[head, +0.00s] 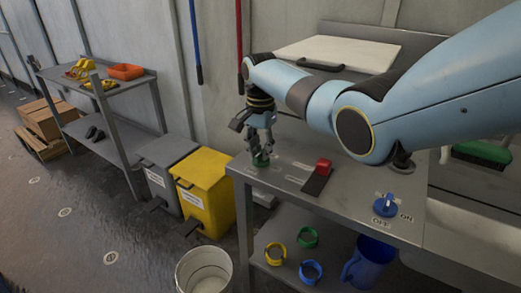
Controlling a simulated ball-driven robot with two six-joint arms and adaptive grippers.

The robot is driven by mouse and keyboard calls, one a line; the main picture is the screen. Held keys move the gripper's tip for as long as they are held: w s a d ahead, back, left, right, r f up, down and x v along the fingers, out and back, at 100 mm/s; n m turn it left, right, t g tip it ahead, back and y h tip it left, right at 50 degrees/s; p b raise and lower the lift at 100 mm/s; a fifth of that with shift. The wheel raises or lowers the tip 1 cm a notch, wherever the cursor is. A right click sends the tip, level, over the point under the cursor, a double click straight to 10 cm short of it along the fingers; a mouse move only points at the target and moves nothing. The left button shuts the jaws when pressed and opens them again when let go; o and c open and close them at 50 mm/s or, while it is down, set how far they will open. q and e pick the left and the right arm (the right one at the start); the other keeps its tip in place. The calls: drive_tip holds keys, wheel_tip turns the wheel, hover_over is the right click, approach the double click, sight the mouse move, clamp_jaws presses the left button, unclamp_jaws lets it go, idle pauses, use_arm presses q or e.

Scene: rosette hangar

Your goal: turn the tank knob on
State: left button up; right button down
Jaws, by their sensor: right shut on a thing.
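My right gripper (261,140) reaches down to the left end of the grey metal bench (345,213). It is shut on a small green knob-like thing (261,160) on the bench top. The fingers hide part of this thing, so I cannot tell which way it is turned. A blue knob (386,206) sits on the right part of the same top, with OFF and ON labels beside it. Nothing touches the blue knob. I cannot read which knob is named for the tank. My left gripper is not in view.
A red-ended lever switch (320,174) lies right of my gripper. Coloured rings and a blue jug (370,262) stand on the lower shelf. A white bucket (204,272), a yellow bin (206,193) and a grey bin (165,165) stand on the floor to the left.

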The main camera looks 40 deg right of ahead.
drive_tip(key=shift+r+n, duration=0.1)
drive_tip(key=shift+n, duration=0.2)
drive_tip(key=n+p, duration=0.2)
drive_tip(key=shift+n, duration=0.4)
drive_tip(key=n+p, duration=0.1)
drive_tip(key=n, duration=0.1)
drive_tip(key=shift+n, duration=0.4)
drive_tip(key=n+p, duration=0.1)
drive_tip(key=n, duration=0.1)
drive_tip(key=shift+n, duration=0.3)
drive_tip(key=n+p, duration=0.1)
drive_tip(key=n, duration=0.8)
drive_tip(key=c, duration=1.3)
unclamp_jaws()
